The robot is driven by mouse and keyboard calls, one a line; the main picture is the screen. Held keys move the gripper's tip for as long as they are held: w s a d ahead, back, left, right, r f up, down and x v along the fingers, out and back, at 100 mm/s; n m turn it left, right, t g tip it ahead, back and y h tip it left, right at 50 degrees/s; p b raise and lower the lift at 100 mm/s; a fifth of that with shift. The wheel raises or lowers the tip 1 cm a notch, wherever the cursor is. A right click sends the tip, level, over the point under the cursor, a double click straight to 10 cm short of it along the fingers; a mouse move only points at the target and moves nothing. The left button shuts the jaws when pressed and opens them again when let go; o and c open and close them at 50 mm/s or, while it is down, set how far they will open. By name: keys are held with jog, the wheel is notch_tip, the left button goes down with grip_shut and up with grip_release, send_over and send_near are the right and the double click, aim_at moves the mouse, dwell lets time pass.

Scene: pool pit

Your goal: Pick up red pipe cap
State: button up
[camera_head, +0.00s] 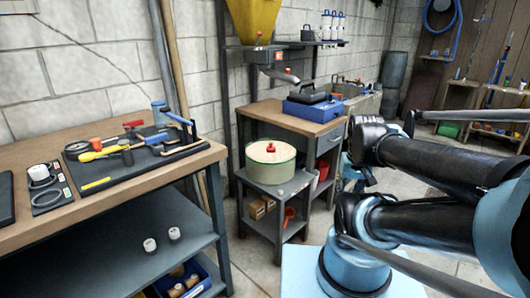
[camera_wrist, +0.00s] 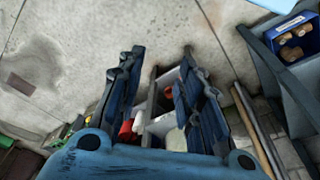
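A small red piece (camera_head: 270,147) sits on top of a round cream and green drum (camera_head: 270,168) on a low grey stand. A short orange-red cylinder (camera_head: 96,143) stands on the tool mat of the left workbench. I cannot tell for certain which of these is the red pipe cap. In the wrist view my gripper (camera_wrist: 161,54) points downward, fingers wide apart, open and empty. Beyond its fingers, well apart from them, shows a red item (camera_wrist: 167,90) in the low stand. The gripper's fingertips are not clear in the head view.
The left workbench (camera_head: 200,163) holds pliers, a screwdriver and other tools, with white fittings on its lower shelf. A second bench (camera_head: 290,117) carries a blue case (camera_head: 312,108). A blue bin (camera_wrist: 292,36) shows at the wrist view's right.

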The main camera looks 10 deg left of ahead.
jog(key=o, duration=0.5)
jog(key=shift+s+a+r, duration=0.1)
jog(key=shift+s+r, duration=0.05)
jog(key=shift+s, duration=0.15)
jog(key=shift+o, duration=1.4)
jog(key=shift+s+a+r, duration=0.1)
jog(key=shift+r, duration=0.15)
jog(key=w+a+r+m+t+y, duration=0.1)
jog(key=w+a+m+y, duration=0.4)
jog(key=w, duration=0.7)
jog(key=w+a+m+y, duration=0.1)
jog(key=w+a+m, duration=0.4)
jog(key=w, duration=0.7)
jog(key=w+a+r+m+t+y, duration=0.1)
jog(key=w+a+m+y, duration=0.2)
jog(key=w+m, duration=0.7)
jog(key=m+t+y, duration=0.2)
jog(key=m+y, duration=0.1)
send_near(272, 148)
jog(key=x, duration=1)
jog(key=shift+w+a+f, duration=0.1)
jog(key=shift+w+a, duration=0.1)
jog(key=shift+a, duration=0.15)
